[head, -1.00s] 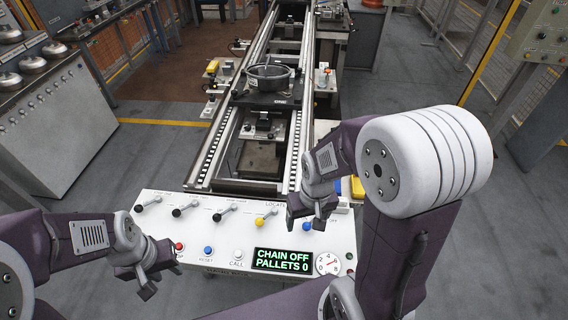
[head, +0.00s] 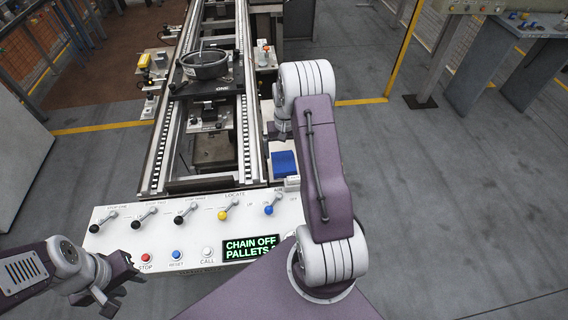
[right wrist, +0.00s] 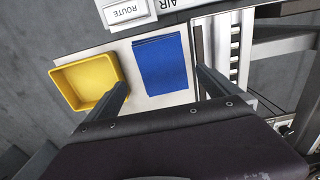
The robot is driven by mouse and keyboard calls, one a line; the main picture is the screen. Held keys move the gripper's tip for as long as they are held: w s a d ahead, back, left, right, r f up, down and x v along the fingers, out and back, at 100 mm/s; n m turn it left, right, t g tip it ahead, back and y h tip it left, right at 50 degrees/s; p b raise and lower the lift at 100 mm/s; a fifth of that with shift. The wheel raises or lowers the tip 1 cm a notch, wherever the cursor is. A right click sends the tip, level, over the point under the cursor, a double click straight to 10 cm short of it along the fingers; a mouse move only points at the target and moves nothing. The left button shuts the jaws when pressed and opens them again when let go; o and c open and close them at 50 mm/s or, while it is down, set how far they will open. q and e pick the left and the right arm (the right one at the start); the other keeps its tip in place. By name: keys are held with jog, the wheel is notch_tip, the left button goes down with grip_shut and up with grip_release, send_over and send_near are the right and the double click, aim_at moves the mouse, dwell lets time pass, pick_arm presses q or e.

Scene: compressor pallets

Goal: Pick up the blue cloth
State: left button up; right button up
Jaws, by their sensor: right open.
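The blue cloth (head: 284,163) lies folded flat on a small white surface just beyond the control panel's right part. In the right wrist view the cloth (right wrist: 160,62) lies between and ahead of my right gripper's fingers (right wrist: 163,84), which are apart and empty. In the head view my right gripper (head: 275,130) hangs near the cloth's far side, partly hidden by my own arm. I cannot tell its exact height above the cloth. My left gripper (head: 122,290) appears open and empty in front of the panel's left end.
A yellow bin (right wrist: 62,90) stands beside the cloth. The control panel (head: 110,240) with levers and buttons lies in front. The conveyor (head: 165,120) carries a pallet with a round grey part (head: 205,64). Open floor (head: 430,200) lies to the right.

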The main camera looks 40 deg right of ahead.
aim_at(284, 161)
jog(key=f, duration=0.5)
jog(key=shift+a+p, duration=0.2)
jog(key=shift+p, duration=0.15)
jog(key=c, duration=1.3)
notch_tip(284, 161, up, 10)
jog(key=shift+b, duration=0.3)
